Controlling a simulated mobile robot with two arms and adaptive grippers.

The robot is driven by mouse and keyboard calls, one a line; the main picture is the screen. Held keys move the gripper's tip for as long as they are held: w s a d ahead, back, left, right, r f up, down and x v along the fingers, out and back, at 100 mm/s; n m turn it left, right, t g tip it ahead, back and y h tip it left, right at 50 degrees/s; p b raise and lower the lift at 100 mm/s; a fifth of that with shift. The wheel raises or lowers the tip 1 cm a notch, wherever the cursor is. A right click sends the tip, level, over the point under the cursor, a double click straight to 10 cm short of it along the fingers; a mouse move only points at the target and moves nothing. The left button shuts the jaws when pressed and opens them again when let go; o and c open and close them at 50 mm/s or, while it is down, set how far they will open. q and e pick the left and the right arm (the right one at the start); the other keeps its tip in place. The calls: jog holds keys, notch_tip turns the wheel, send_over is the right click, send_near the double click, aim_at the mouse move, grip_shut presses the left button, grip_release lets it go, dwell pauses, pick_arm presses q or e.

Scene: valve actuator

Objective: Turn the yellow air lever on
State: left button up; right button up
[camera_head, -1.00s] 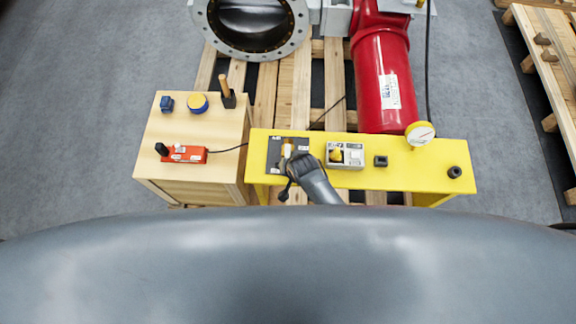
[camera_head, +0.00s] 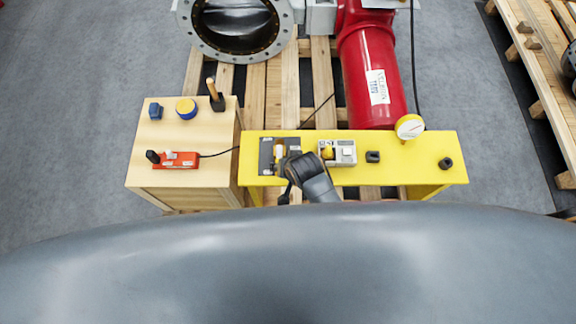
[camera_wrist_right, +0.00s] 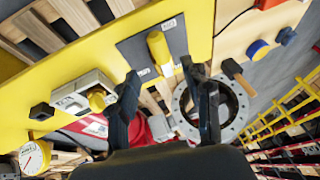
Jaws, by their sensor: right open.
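The yellow air lever (camera_wrist_right: 158,48) is a thick yellow handle on a dark plate (camera_wrist_right: 178,43) with small white labels, which I cannot read for certain. In the head view, the lever (camera_head: 279,153) is small and partly hard to make out on its plate at the left end of the yellow bench (camera_head: 400,178). My right gripper (camera_wrist_right: 164,82) is open, its two black fingers apart and empty, with the lever's near end just beyond the gap between them. In the head view, my right gripper (camera_head: 287,172) is at the plate's lower right edge. Contact cannot be told. My left gripper is out of view.
On the bench right of the plate are a grey box with a yellow knob (camera_head: 338,153), a black block (camera_head: 373,157) and a gauge (camera_head: 410,127). A wooden cabinet (camera_head: 150,178) stands left, carrying a red power strip (camera_head: 178,160). A red cylinder (camera_head: 372,75) lies behind.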

jog(key=shift+v, duration=1.95)
jog(key=shift+f, duration=0.15)
